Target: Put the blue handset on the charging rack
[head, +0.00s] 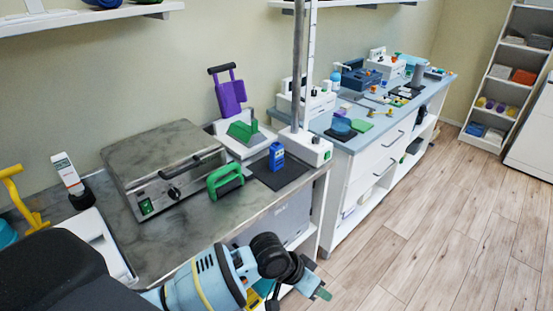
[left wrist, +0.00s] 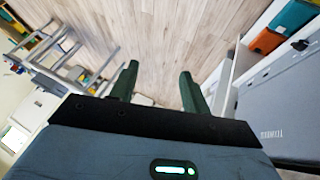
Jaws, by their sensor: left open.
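The blue handset (head: 276,156) stands upright on a dark square mat (head: 281,174) at the right end of the grey marbled worktop. Behind it and to its left is a white stand (head: 240,148) with a green wedge and a purple panel; I cannot tell whether this is the charging rack. My left gripper (head: 320,292) is low in front of the worktop's front edge, apart from the handset. In the left wrist view its two dark green fingers (left wrist: 158,90) are apart with nothing between them, above the wooden floor. My right gripper is not in view.
A steel appliance (head: 165,165) fills the worktop's middle, with a green-handled block (head: 225,180) before it. A white handset (head: 67,173) stands in a black holder at left. A white-based pole (head: 305,145) rises behind the blue handset. Floor (head: 430,230) at right is clear.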

